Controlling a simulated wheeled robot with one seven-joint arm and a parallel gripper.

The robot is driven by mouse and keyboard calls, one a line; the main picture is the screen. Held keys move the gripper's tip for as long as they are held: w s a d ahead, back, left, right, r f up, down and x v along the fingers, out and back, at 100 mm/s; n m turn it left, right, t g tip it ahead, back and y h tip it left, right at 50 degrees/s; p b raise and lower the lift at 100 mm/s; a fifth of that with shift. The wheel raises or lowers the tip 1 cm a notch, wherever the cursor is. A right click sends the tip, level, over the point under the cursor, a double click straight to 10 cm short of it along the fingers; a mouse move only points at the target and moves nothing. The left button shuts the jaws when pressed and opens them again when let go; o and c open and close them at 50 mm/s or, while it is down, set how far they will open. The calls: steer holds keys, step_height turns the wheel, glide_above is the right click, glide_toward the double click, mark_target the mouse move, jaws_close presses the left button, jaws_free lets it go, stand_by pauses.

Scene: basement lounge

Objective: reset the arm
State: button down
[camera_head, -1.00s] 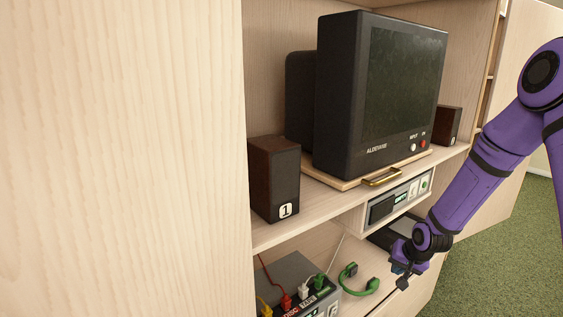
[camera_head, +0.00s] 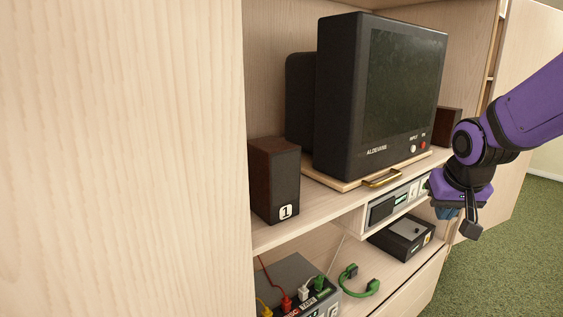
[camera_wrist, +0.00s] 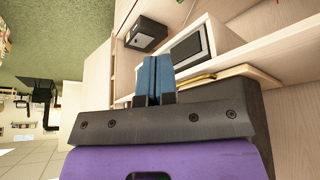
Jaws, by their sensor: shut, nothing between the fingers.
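My purple arm comes in from the right in the head view. My gripper (camera_head: 460,222) hangs in front of the cabinet's right part, pointing down, with dark fingers. In the wrist view the blue fingertips (camera_wrist: 154,78) are together with nothing between them. The gripper is in front of the shelf edge, to the right of the silver panel unit (camera_head: 398,203) under the television, and touches nothing that I can see.
A black television (camera_head: 380,95) stands on a wooden pull-out board with a brass handle (camera_head: 382,178). A speaker marked 1 (camera_head: 273,180) stands left of it. A black box (camera_head: 402,237), green headphones (camera_head: 358,282) and a grey cable box (camera_head: 292,275) are below. Green carpet (camera_head: 510,250) is clear at right.

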steer(key=s+a+r, duration=0.1)
steer(key=s+r, duration=0.3)
steer(key=s, duration=0.5)
steer(key=s+a+r+n+y, duration=0.1)
steer(key=s+r, duration=0.3)
steer(key=s, duration=0.6)
steer(key=shift+a+r+n, duration=0.15)
steer(key=shift+r+n, duration=0.15)
steer(key=shift+r, duration=0.05)
